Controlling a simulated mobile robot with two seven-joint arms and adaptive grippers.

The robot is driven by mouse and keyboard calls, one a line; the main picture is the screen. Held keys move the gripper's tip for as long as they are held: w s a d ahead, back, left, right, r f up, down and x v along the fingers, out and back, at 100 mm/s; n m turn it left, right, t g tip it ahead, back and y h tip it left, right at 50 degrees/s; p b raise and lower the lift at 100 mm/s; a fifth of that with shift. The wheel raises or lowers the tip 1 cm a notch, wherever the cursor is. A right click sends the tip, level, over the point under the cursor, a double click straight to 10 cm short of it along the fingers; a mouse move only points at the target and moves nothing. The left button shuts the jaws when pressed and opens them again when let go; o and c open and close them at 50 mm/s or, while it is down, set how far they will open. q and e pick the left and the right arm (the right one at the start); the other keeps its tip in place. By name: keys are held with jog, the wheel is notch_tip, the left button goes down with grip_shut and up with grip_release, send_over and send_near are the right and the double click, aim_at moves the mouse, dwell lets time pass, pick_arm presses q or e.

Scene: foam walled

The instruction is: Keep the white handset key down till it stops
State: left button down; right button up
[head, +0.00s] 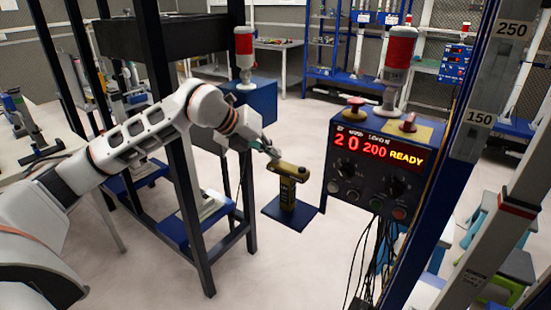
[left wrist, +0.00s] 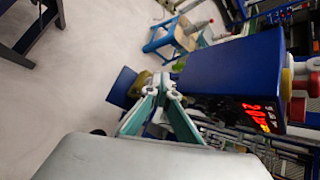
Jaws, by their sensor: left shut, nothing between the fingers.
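The handset (head: 287,188) is a yellow-and-black upright unit standing over a small blue plate (head: 270,207) in the head view. Its olive-yellow top also shows in the left wrist view (left wrist: 141,83), partly behind the fingers. I cannot make out the white key; it is too small or hidden by the fingertips. My left gripper (head: 273,153) is shut and empty, its tips at the upper left end of the handset. In the left wrist view its teal fingers (left wrist: 163,80) meet at the tips beside the handset. I cannot tell if they touch it. My right gripper is not in view.
A blue control box (head: 370,165) reading "20 200 READY" stands just right of the handset, with knobs, buttons and hanging cables. Dark frame posts (head: 178,170) stand left, beside my left arm. A blue upright with a scale (head: 490,95) is at right.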

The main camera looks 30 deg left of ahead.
aim_at(273, 160)
pick_arm(q)
jog(key=shift+r+p, duration=0.55)
jog(key=shift+r, duration=0.3)
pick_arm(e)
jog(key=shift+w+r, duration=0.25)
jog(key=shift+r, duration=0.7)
pick_arm(q)
jog(key=shift+r+p, duration=0.65)
jog(key=shift+r, duration=0.3)
notch_tip(273, 160, up, 3)
jog(key=shift+p, duration=1.05)
jog(key=shift+r, duration=0.1)
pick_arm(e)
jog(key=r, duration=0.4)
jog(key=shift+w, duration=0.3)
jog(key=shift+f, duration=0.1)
